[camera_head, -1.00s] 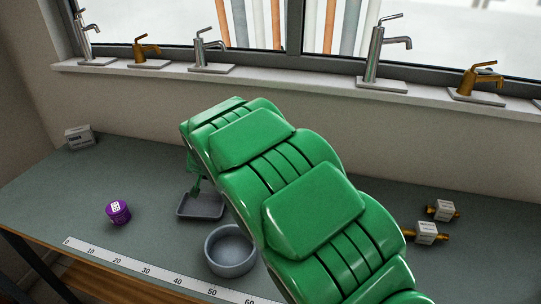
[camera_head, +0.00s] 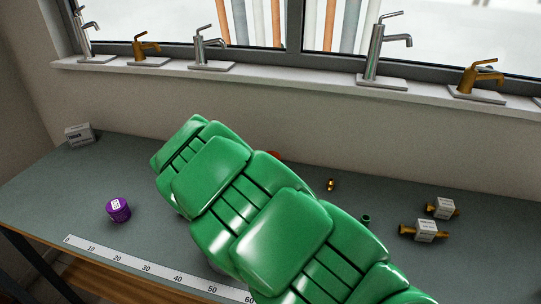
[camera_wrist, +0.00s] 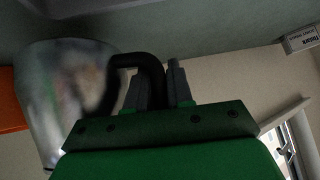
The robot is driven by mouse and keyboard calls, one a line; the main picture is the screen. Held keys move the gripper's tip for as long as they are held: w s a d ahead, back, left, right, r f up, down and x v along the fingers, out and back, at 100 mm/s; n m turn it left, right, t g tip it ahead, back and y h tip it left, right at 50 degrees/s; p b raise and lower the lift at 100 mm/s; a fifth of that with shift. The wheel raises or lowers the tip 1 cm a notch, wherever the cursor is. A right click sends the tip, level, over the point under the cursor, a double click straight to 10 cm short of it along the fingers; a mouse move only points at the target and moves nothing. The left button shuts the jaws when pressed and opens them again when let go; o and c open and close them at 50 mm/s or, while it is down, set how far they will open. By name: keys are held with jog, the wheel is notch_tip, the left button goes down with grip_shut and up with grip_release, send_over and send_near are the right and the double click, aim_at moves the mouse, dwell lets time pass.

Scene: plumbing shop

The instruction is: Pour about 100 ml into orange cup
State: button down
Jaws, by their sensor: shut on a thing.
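My gripper (camera_wrist: 161,84) shows in the wrist view, with its fingers shut on the black handle of a shiny metal jug (camera_wrist: 68,100). The jug is blurred and close to the camera; I cannot tell its tilt or what is in it. An orange thing (camera_wrist: 12,102), likely the orange cup, shows at the left edge beyond the jug. Only a small orange edge (camera_head: 274,155) shows above the arm, probably the cup's rim.
A purple tub (camera_head: 118,210) and a ruler (camera_head: 145,268) lie on the left of the bench. A labelled box (camera_head: 79,135) stands at the back left. Boxed brass fittings (camera_head: 425,231) lie at right, with a small brass piece (camera_head: 330,185) and green ring (camera_head: 366,219) nearer the arm.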

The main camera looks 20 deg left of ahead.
jog(key=shift+s+a+p, duration=0.1)
jog(key=shift+a+p, duration=0.15)
jog(key=shift+p, duration=0.15)
jog(key=shift+s+f+h, duration=0.1)
jog(key=shift+f+h, duration=0.2)
jog(key=shift+f, duration=0.05)
